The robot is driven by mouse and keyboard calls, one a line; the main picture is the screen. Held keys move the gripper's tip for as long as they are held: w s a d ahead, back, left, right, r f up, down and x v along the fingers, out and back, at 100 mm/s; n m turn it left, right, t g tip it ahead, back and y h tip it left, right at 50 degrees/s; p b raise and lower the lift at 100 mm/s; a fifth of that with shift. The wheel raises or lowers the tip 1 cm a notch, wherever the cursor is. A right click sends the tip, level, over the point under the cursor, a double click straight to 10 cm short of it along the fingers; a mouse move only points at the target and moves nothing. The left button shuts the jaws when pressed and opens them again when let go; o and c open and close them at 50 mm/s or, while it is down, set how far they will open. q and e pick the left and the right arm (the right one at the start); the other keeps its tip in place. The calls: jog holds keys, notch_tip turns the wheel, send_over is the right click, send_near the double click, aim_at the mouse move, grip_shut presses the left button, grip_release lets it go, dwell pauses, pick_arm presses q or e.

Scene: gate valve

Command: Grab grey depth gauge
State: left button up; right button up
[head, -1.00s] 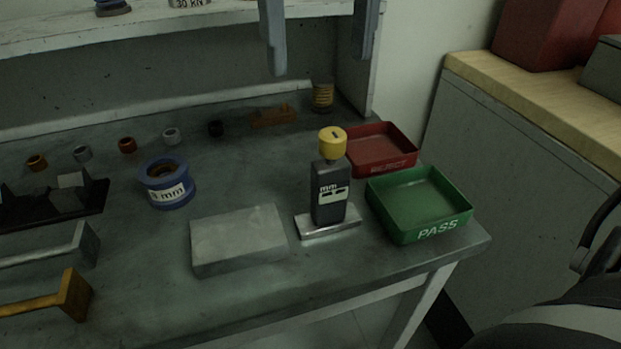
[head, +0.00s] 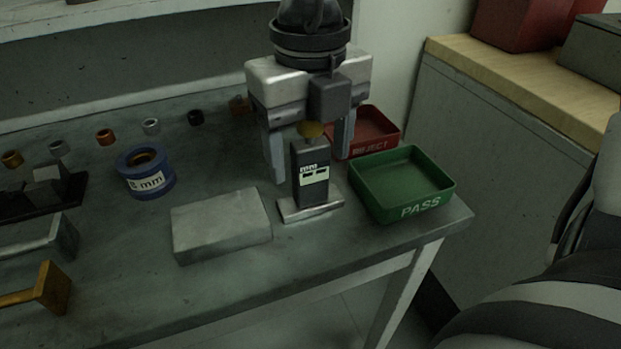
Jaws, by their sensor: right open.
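The grey depth gauge (head: 310,183) stands upright on the bench. It has a dark grey block body with a pale "mm" label, a yellow knob on top and a flat silver foot (head: 310,209). My right gripper (head: 309,163) points down from above it, open, with one finger at the left of the gauge's upper body and the other at its right. The gripper's palm covers part of the yellow knob. I cannot tell whether the fingers touch the gauge. My left gripper is not in view.
A green PASS tray (head: 402,186) is close at the right, with a red REJECT tray (head: 370,133) behind. A flat grey block (head: 221,225) lies at the left. A blue ring (head: 145,175), several small rings and two handled gauges are further left. The bench's front edge is near.

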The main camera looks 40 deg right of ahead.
jog(key=shift+f, duration=0.25)
jog(key=c, duration=1.2)
jog(key=shift+r, duration=0.1)
